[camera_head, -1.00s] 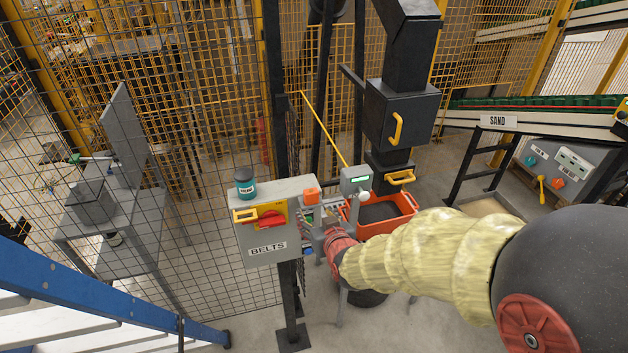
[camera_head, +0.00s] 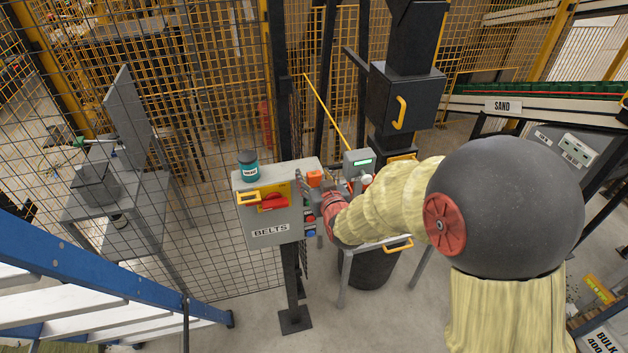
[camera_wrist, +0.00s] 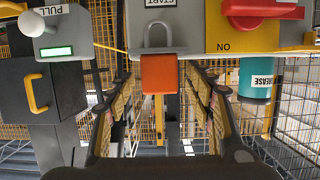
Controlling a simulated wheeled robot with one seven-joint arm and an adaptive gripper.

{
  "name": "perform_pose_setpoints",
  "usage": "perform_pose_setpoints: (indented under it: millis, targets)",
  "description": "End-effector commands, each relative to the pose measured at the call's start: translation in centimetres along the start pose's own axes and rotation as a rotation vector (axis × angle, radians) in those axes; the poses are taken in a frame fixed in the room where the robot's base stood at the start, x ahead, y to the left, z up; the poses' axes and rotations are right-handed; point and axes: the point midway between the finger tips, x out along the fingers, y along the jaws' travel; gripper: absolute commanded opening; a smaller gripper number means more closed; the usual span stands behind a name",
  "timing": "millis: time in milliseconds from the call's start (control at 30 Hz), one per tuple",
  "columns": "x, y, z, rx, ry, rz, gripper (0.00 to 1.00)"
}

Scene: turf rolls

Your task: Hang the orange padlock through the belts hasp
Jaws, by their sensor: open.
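The orange padlock (camera_head: 315,179) is at the right end of the top of the grey BELTS box (camera_head: 270,236). In the wrist view, which is upside down, the padlock's orange body (camera_wrist: 159,75) shows with its grey shackle over the grey box. My gripper (camera_wrist: 160,88) is open, with one finger on each side of the padlock in that view; I see no contact. A yellow plate (camera_head: 281,188) with a red handle (camera_head: 271,202) and a yellow loop (camera_head: 248,198) is on the box front. Which part is the hasp's hole I cannot tell.
A teal grease tin (camera_head: 248,167) stands on the box's left top. A grey PULL unit with a white knob (camera_head: 366,179) is right of the padlock. Wire mesh fencing stands behind. A blue ladder (camera_head: 90,270) is at lower left.

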Motion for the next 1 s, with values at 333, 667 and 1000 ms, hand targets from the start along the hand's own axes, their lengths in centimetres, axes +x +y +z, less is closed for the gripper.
perform_pose_setpoints:
  millis: [333, 667, 1000]
  targets:
    - [0.61, 0.00, 0.03, 0.000, 0.000, 0.000, 0.53]
    - [0.59, 0.00, 0.03, 0.000, 0.000, 0.000, 0.34]
    - [0.59, 0.00, 0.02, 0.000, 0.000, 0.000, 0.15]
